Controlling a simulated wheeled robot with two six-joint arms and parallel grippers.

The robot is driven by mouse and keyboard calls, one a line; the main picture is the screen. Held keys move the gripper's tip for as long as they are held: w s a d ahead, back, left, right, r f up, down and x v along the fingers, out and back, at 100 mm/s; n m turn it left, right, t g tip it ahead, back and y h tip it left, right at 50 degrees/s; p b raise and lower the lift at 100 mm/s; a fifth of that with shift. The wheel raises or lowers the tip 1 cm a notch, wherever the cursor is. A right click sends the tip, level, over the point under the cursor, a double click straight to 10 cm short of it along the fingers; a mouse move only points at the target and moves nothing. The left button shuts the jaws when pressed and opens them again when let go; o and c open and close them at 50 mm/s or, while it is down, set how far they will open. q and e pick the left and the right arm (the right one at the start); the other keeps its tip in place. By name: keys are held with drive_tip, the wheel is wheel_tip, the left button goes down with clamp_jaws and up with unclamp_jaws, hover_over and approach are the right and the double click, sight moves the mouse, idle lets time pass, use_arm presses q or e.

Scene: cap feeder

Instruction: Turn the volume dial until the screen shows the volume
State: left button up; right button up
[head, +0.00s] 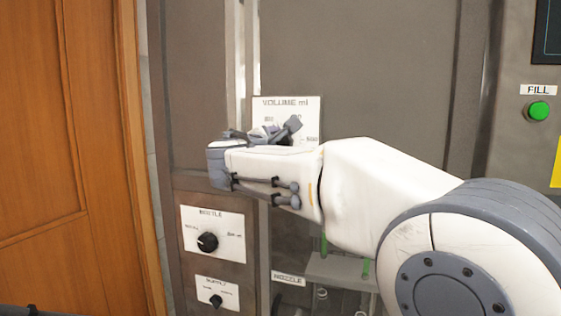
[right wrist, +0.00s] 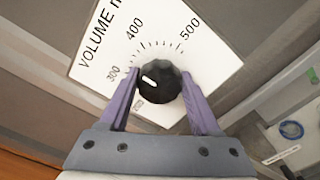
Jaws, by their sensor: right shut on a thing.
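The black volume dial (right wrist: 160,82) sits on a white plate marked VOLUME ml (right wrist: 172,27), with a scale whose 200, 300, 400 and 500 marks show. Its white pointer mark faces left, roughly towards 300. My right gripper (right wrist: 158,88) is shut on the dial, one purple-grey finger on each side. In the head view the right gripper (head: 268,132) covers the dial and much of the volume plate (head: 288,103). The screen (head: 548,32) is cut off at the top right corner, and no reading shows on it.
A green FILL button (head: 539,111) is at the right. A wooden door (head: 65,150) stands at the left. My right arm crosses in front of the grey cabinet (head: 370,60).

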drive_tip(key=m+b, duration=0.3)
drive_tip(key=b, duration=0.1)
drive_tip(key=m+b, duration=0.2)
drive_tip(key=shift+f+m+b, duration=0.3)
drive_tip(key=shift+f, duration=0.05)
drive_tip(key=m+b, duration=0.2)
drive_tip(key=shift+m, duration=0.4)
drive_tip(key=m+b, duration=0.2)
drive_tip(key=m, duration=0.2)
drive_tip(key=shift+b, duration=0.35)
drive_tip(key=m+b, duration=0.1)
drive_tip(key=m, duration=0.4)
drive_tip(key=shift+m, duration=0.3)
drive_tip(key=o, duration=1.4)
drive_tip(key=shift+r, duration=0.1)
drive_tip(key=shift+b, duration=0.3)
